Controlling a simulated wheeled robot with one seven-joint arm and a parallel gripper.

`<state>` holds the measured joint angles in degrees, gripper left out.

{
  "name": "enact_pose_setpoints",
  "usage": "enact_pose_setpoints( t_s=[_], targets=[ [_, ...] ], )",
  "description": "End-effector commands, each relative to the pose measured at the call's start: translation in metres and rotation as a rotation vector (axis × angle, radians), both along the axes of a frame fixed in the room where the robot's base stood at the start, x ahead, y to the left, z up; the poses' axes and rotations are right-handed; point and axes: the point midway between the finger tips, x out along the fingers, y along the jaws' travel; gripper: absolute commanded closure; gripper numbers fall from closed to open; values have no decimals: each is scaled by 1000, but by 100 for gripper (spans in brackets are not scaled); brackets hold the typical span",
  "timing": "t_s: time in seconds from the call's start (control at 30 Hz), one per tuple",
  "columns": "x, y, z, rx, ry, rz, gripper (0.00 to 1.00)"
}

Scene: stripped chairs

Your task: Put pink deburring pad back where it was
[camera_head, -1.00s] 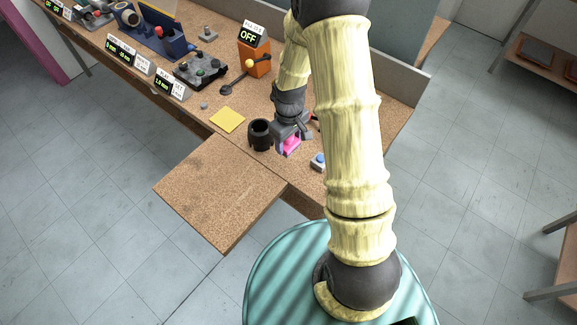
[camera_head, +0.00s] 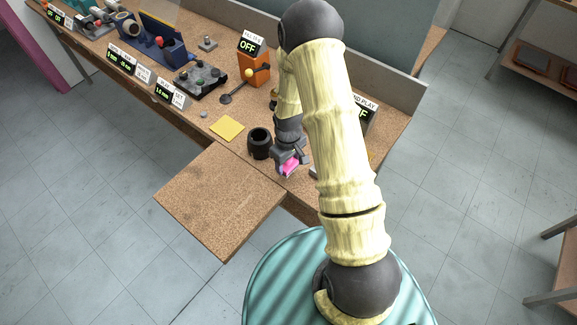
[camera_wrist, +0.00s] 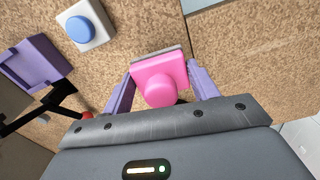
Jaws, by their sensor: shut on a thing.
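The pink deburring pad (camera_wrist: 160,76) has a round knob on a square block with a grey strip along its far edge. My gripper (camera_head: 289,166) is shut on it, with one purple finger on each side of the block in the wrist view (camera_wrist: 160,84). In the head view the pad (camera_head: 290,169) is at the front part of the workbench, right of a black cup (camera_head: 259,145). I cannot tell whether the pad touches the bench top.
In the wrist view, a white block with a blue button (camera_wrist: 86,28) and a purple holder (camera_wrist: 36,64) lie to the left. A yellow square (camera_head: 227,128) is left of the cup. An empty cork leaf (camera_head: 215,205) extends from the bench (camera_head: 395,128). An orange box (camera_head: 254,70) stands behind.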

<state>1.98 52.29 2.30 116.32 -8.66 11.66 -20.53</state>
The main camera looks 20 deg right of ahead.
Motion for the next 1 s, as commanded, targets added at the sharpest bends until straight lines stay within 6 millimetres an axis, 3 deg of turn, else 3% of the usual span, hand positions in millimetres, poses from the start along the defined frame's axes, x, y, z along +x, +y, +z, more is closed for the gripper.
enact_pose_setpoints(
  t_s=[0.23,0.67,0.7,0.8,1.0],
  targets=[
    [-1,1,-30,0,2,1,70],
    [0,0,-37,0,0,0,70],
    [0,0,-36,0,0,0,35],
    [0,0,-36,0,0,0,18],
    [0,0,-36,0,0,0,18]
  ],
)
